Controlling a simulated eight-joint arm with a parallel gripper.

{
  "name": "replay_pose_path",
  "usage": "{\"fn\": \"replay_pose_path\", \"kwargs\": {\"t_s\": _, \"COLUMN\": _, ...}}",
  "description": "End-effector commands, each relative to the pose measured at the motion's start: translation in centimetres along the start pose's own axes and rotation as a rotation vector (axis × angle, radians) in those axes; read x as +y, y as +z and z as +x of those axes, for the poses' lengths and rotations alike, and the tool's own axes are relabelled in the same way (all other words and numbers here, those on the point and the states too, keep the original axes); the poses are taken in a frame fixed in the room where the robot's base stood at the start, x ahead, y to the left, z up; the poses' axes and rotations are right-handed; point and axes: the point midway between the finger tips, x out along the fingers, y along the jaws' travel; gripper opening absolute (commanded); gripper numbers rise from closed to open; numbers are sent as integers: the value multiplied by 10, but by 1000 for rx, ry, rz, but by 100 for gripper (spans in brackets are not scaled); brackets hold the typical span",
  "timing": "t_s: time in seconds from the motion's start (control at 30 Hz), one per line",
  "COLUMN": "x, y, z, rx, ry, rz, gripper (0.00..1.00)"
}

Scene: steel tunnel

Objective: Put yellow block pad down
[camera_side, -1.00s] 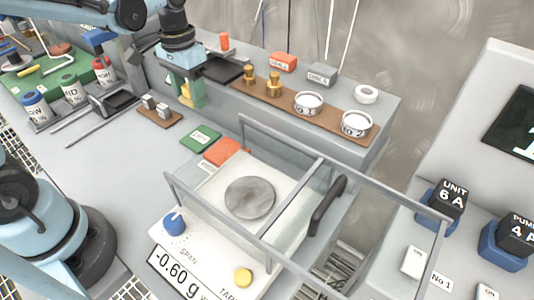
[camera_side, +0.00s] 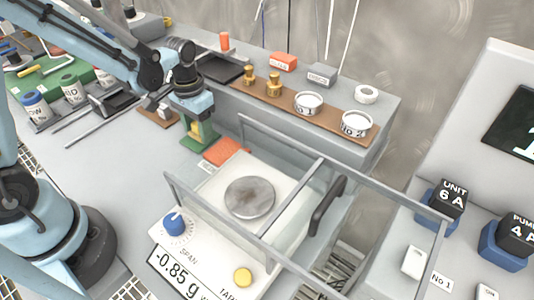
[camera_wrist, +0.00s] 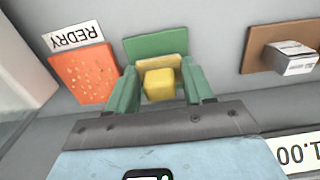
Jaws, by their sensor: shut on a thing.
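The yellow block (camera_wrist: 160,84) sits between the green fingers of my gripper (camera_wrist: 158,90), which is shut on it. In the side view the block (camera_side: 197,129) shows only partly, between the fingers of my gripper (camera_side: 200,138). The green pad (camera_wrist: 150,46) lies directly behind and under the block in the wrist view. In the side view the green pad (camera_side: 188,144) is mostly hidden by the fingers. I cannot tell whether the block touches the pad. The orange pad (camera_wrist: 86,76), labelled REDRY, lies beside the green pad; it also shows in the side view (camera_side: 226,151).
The balance (camera_side: 213,188) with a round pan and clear-walled guard stands in front, reading -0.85 g. A raised grey shelf (camera_side: 350,150) runs behind with brass weights and white cups.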

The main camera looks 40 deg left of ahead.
Motion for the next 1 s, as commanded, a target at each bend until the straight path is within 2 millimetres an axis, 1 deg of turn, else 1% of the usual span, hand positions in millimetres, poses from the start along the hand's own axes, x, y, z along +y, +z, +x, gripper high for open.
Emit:
{"fn": "replay_pose_path", "kwargs": {"t_s": 0.4, "x": 0, "y": 0, "z": 4, "rx": 0, "ry": 0, "rz": 0, "gripper": 19}}
{"fn": "replay_pose_path", "kwargs": {"t_s": 0.43, "x": 0, "y": 0, "z": 4, "rx": 0, "ry": 0, "rz": 0, "gripper": 55}}
{"fn": "replay_pose_path", "kwargs": {"t_s": 0.57, "x": -1, "y": 0, "z": 4, "rx": 0, "ry": -2, "rz": -1, "gripper": 75}}
{"fn": "replay_pose_path", "kwargs": {"t_s": 0.6, "x": -1, "y": 0, "z": 4, "rx": 0, "ry": -3, "rz": -1, "gripper": 77}}
{"fn": "replay_pose_path", "kwargs": {"t_s": 1.0, "x": 0, "y": 0, "z": 3, "rx": 1, "ry": -1, "rz": -1, "gripper": 77}}
